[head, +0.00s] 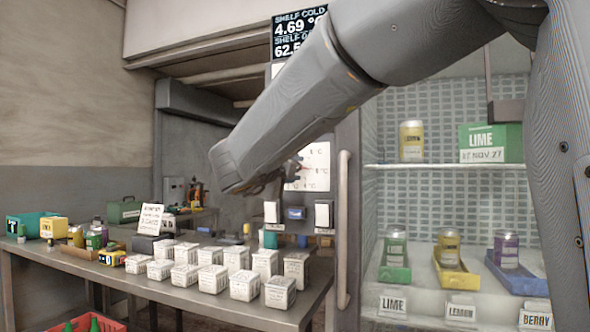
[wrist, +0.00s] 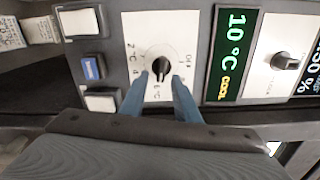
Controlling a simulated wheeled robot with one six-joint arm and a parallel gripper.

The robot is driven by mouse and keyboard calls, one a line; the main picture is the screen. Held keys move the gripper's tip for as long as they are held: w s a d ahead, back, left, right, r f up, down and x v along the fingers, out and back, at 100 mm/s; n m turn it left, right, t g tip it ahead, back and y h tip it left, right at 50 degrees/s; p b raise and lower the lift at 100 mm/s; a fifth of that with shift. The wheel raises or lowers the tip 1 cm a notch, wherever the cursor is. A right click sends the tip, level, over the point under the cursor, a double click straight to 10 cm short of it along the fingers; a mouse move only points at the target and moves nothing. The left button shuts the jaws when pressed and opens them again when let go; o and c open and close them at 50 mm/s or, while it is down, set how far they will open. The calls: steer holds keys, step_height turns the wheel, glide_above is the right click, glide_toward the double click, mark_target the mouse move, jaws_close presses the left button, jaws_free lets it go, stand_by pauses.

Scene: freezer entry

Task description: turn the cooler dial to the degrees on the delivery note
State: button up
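The cooler dial (wrist: 160,66) is a dark knob on a white face with degree marks and OFF, in the wrist view. Marks 2, 4 and 6 °C are partly legible. My gripper (wrist: 161,80) has its two blue-grey fingers apart, tips near either side of the knob; contact cannot be told. A green display (wrist: 236,53) beside it reads 10°C COOL. In the head view, my arm partly hides the white dial panel (head: 315,166). A white card (head: 150,219) stands on the bench; its small print is unreadable, and I cannot tell if it is the delivery note.
A second knob (wrist: 285,62) sits right of the display. White and blue switches (wrist: 93,67) lie to the left. A bench (head: 200,296) holds several white boxes. The glass-fronted cooler has a vertical handle (head: 343,230) close to the dial panel.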

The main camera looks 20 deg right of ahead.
steer(key=v, duration=0.7)
steer(key=shift+s+b, duration=0.2)
steer(key=shift+b, duration=0.2)
steer(key=shift+a, duration=0.15)
